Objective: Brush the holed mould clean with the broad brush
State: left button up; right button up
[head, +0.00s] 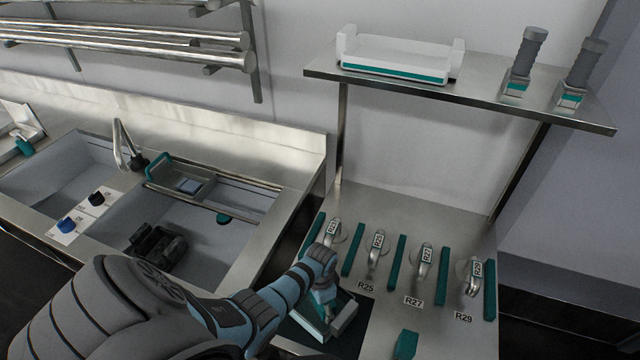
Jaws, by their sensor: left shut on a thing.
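My left arm comes in from the lower left, and its wrist hangs over the near left part of the steel worktop (385,330). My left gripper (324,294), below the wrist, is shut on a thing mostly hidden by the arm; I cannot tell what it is. A white-and-teal piece (344,318) shows under and beside the gripper on a dark surface. I cannot tell whether they touch. I cannot pick out the holed mould or the broad brush for sure. My right gripper is not in view.
Labelled metal handles (425,262) stand between teal strips (396,262). A teal block (405,344) lies in front. The shelf (420,88) holds a white tray (400,56) and two upright dark-handled tools (526,55). The sink (215,255) holds a dark object (155,246).

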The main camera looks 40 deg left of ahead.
pick_arm(q)
jog(key=shift+r, duration=1.3)
jog(key=shift+r, duration=1.5)
